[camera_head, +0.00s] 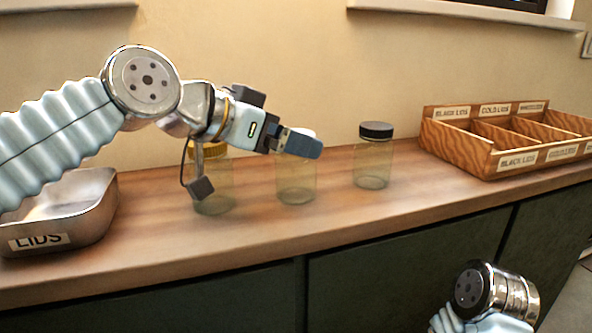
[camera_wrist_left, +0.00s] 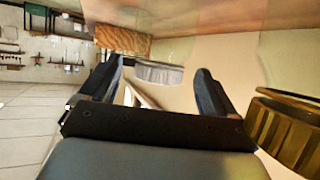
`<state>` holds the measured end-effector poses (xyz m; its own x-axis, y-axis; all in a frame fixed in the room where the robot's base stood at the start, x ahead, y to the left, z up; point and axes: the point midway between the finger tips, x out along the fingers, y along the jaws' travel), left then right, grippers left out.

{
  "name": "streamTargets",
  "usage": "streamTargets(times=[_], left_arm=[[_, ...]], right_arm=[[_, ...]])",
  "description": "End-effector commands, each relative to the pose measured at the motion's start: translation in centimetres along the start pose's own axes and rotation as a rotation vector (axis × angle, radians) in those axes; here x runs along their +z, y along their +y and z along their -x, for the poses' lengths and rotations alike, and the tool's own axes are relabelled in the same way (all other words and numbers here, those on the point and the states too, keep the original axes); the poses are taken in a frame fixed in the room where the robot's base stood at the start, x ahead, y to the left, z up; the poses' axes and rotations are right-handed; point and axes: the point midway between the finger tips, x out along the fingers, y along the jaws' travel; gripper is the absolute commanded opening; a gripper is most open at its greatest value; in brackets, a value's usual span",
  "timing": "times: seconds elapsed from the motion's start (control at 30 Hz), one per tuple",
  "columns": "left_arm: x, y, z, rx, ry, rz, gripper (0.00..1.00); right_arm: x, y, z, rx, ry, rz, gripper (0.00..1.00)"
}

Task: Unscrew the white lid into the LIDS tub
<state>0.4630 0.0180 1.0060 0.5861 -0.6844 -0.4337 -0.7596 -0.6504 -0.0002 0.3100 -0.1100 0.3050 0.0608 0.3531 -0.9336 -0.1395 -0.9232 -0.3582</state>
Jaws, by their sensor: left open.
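The white lid (camera_head: 303,131) is on the middle clear jar (camera_head: 296,185) and is mostly hidden behind my left gripper (camera_head: 304,146) in the head view. In the left wrist view the white lid (camera_wrist_left: 158,73) shows ahead, between the two spread fingers of my left gripper (camera_wrist_left: 158,80). The gripper is open and holds nothing; whether a finger touches the lid cannot be told. The LIDS tub (camera_head: 108,205), a metal tub with a white label, stands at the left end of the counter. My right gripper is out of view; only part of my right arm shows at lower right.
A gold-lidded jar (camera_head: 213,190) stands left of the middle jar, partly behind my left arm; its gold lid (camera_wrist_left: 290,132) is close in the wrist view. A black-lidded jar (camera_head: 373,160) stands right. A wooden divided box (camera_head: 470,160) is further right. The front counter is clear.

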Motion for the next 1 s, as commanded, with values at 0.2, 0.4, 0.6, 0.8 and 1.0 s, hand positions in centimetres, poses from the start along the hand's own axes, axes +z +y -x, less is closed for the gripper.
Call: streamTargets(times=[0.2, 0.4, 0.6, 0.8, 1.0], left_arm=[[0.0, 0.1, -3.7, 0.002, -0.003, 0.0, 0.9], [0.0, 0.0, -4.6, 0.001, -0.001, 0.0, 0.9], [0.0, 0.0, -4.5, 0.0, -0.001, 0.0, 0.8], [0.1, 0.0, -4.5, 0.0, -0.001, 0.0, 0.49], [0.0, 0.0, -4.5, 0.0, 0.0, 0.0, 0.22]], right_arm=[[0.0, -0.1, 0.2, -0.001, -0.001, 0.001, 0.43], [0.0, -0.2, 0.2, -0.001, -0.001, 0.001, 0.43], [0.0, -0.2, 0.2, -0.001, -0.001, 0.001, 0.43], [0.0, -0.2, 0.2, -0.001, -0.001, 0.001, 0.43], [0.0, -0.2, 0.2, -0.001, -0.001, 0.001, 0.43]])
